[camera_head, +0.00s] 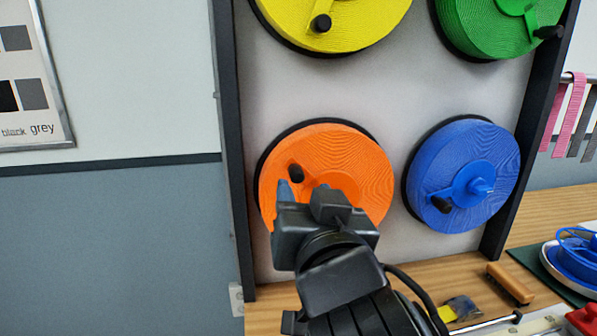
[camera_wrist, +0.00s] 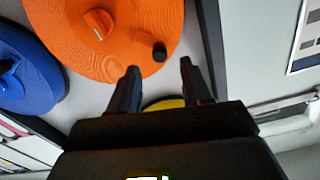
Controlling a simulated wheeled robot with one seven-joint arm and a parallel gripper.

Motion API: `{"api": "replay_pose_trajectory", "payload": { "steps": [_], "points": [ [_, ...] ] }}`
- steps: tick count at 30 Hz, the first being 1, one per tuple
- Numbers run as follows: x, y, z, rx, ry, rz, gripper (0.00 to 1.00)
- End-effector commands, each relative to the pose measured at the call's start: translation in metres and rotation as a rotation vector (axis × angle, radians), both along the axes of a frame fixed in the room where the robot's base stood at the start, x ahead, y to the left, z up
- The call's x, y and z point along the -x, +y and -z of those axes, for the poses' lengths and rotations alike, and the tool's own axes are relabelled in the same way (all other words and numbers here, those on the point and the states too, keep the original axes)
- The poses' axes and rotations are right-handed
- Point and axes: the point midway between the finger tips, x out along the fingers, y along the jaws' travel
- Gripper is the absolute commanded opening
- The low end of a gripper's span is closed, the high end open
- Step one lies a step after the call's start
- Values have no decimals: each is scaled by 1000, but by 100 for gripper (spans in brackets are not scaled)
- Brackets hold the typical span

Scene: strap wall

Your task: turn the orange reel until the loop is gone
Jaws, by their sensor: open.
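The orange reel (camera_head: 345,150) is a round ridged disc on the pale panel, with an orange crank and a black knob (camera_head: 296,173) left of its middle. My gripper (camera_head: 305,192) is in front of the reel's lower part and hides some of it. In the wrist view the reel (camera_wrist: 110,45) fills the top, and the knob (camera_wrist: 159,51) shows between and just beyond my fingertips (camera_wrist: 159,70). The jaws are open, with nothing between them; I cannot tell the gap in depth to the knob. I cannot make out a strap loop in either view.
A blue reel (camera_head: 480,155) is right of the orange one; yellow (camera_head: 340,30) and green (camera_head: 490,30) reels are above. Dark frame posts (camera_head: 228,150) flank the panel.

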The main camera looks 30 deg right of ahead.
Motion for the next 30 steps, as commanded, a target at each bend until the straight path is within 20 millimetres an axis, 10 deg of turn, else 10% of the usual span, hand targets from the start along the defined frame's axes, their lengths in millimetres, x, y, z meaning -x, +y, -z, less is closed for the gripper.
{"api": "replay_pose_trajectory", "payload": {
  "steps": [15,30],
  "points": [
    [-64,-21,0,1,1,0,48],
    [-68,-23,1,1,1,-1,34]
  ]
}}
